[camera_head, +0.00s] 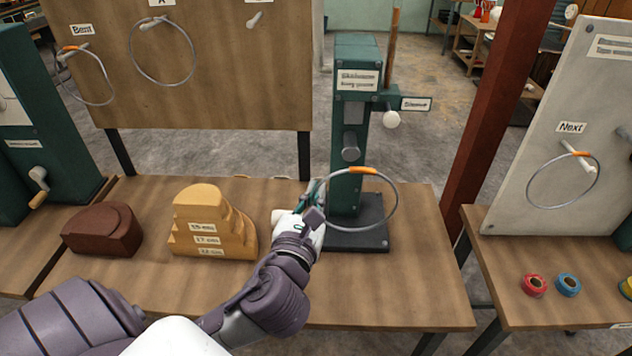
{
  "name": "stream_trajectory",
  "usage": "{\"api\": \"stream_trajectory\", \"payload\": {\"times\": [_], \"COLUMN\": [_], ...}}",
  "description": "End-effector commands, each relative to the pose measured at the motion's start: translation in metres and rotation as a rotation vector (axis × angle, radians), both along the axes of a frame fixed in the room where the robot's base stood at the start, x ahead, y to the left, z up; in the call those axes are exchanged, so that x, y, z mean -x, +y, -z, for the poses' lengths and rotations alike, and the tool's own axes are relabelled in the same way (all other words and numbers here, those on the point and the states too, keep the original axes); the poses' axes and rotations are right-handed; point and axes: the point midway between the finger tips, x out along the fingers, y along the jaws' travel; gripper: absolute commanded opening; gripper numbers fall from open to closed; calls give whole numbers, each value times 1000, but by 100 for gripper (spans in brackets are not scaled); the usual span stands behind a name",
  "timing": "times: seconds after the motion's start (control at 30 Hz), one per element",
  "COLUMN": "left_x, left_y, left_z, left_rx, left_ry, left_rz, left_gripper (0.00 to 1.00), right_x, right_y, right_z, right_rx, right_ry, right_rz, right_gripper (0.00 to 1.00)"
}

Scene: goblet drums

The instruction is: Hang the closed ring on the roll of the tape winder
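My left gripper (317,192) reaches in from the lower left over the middle table. It appears shut on the left side of a thin grey ring (396,208) with an orange band (362,170) at its top. The ring is held up in front of the lower part of a dark green post machine (347,180) and looks closed. The post has a grey peg (350,147), a white roller-like knob (391,119) and small labels hard to read. Another green machine with a crank (38,180) stands at the far left. I cannot tell which is the tape winder. My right gripper is not in view.
A brown block (102,230) and a stepped yellow block (212,225) stand left of my gripper. Other rings hang on a wooden board (220,70) and on a white "Next" board (540,130). Red and blue rolls (568,285) lie on the right table. The middle table's front right is clear.

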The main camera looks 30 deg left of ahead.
Motion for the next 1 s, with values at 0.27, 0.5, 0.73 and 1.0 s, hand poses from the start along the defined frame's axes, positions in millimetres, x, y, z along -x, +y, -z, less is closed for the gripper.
{"api": "stream_trajectory", "payload": {"times": [0.27,0.5,0.73,1.0], "left_x": [4,7,25,46], "left_y": [-3,-4,-15,-28], "left_z": [-1,-2,-4,-2], "left_rx": [1,2,1,2], "left_ry": [-1,2,4,3], "left_rz": [0,0,0,1], "left_gripper": [0,0,0,0], "right_x": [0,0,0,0], "right_y": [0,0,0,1], "right_z": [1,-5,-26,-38], "right_rx": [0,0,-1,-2], "right_ry": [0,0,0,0], "right_rz": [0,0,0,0], "right_gripper": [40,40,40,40]}}
